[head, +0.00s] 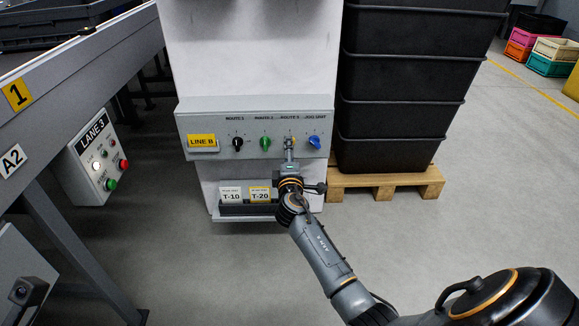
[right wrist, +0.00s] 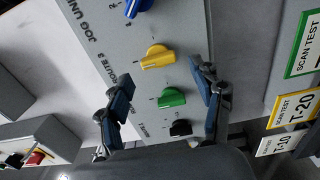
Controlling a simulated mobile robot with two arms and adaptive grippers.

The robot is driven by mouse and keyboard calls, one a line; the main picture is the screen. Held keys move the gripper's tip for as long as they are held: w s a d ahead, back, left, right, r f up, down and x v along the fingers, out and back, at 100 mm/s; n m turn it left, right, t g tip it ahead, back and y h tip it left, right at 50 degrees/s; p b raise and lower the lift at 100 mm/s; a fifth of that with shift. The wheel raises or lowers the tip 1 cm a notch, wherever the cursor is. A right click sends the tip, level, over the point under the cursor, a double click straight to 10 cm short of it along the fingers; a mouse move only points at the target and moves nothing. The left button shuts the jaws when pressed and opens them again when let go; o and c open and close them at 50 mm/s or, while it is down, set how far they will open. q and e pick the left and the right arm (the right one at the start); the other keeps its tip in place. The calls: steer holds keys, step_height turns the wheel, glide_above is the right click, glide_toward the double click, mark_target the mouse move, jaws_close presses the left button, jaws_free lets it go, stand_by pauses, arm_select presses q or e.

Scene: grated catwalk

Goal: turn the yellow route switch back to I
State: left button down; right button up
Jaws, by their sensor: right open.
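The yellow route switch (right wrist: 158,57) is a yellow knob under the ROUTE 3 label. In the right wrist view its grip lies nearly lengthwise toward the label side, slightly tilted; the position marks are too small to read. In the head view the yellow knob (head: 292,139) is mostly hidden behind my right gripper (head: 289,148). That gripper is open in front of the panel. In the right wrist view its fingers (right wrist: 161,75) stand apart on either side of the yellow and green knobs, with nothing held. I cannot tell whether they touch the switch. My left gripper is not in view.
The grey LINE B panel (head: 250,112) also carries a black knob (head: 237,143), a green knob (head: 265,143) and a blue knob (head: 314,142). Tags hang below it. Stacked black crates (head: 400,100) stand on a pallet at right. A LANE 3 box (head: 92,160) is at left.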

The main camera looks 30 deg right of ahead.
steer(key=v, duration=0.9)
steer(key=shift+s+a, duration=0.2)
steer(key=shift+s, duration=0.05)
